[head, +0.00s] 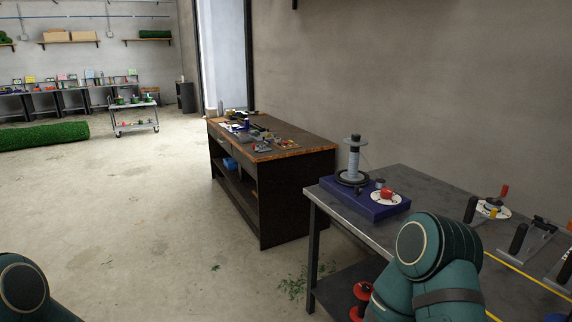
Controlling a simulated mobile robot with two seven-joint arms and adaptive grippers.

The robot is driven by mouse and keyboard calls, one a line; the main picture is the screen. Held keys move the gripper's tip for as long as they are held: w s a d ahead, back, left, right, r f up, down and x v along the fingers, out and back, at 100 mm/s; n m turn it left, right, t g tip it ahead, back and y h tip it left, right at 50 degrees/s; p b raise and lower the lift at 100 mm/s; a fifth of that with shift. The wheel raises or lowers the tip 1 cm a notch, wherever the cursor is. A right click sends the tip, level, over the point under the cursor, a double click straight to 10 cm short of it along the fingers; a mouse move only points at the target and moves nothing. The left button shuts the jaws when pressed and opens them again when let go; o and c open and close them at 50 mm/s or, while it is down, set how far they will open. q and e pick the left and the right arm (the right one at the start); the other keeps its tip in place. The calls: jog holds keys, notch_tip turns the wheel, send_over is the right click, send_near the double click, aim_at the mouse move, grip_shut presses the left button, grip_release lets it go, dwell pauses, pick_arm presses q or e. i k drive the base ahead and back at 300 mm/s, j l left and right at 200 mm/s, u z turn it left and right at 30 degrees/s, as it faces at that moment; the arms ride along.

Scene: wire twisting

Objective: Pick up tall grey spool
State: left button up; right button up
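The tall grey spool (353,163) stands upright on a dark blue box (365,202) at the left end of the grey metal table. It has a wide grey top disc and a dark round base. Part of my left arm shows at the bottom left corner and part of my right arm at the lower right, in front of the table. Neither gripper is in view. Nothing is seen touching the spool.
Clamps and handles (533,235) stand on the table's right part. A wooden-topped workbench (290,155) is behind left. The floor at left is open.

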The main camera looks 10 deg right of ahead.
aim_at(353, 174)
jog(key=i+j, duration=0.1)
jog(key=i, duration=0.65)
jog(key=i+j, duration=0.1)
jog(key=i, duration=0.6)
jog(key=i+z, duration=0.25)
jog(key=z, duration=0.15)
jog(key=i+j+z, duration=0.2)
jog(key=z, duration=0.25)
jog(key=i+j+z, duration=0.5)
jog(key=z, duration=0.25)
jog(key=j+z, duration=0.25)
jog(key=z, duration=0.15)
jog(key=i+j+z, duration=0.1)
jog(key=z, duration=0.25)
jog(key=j, duration=0.1)
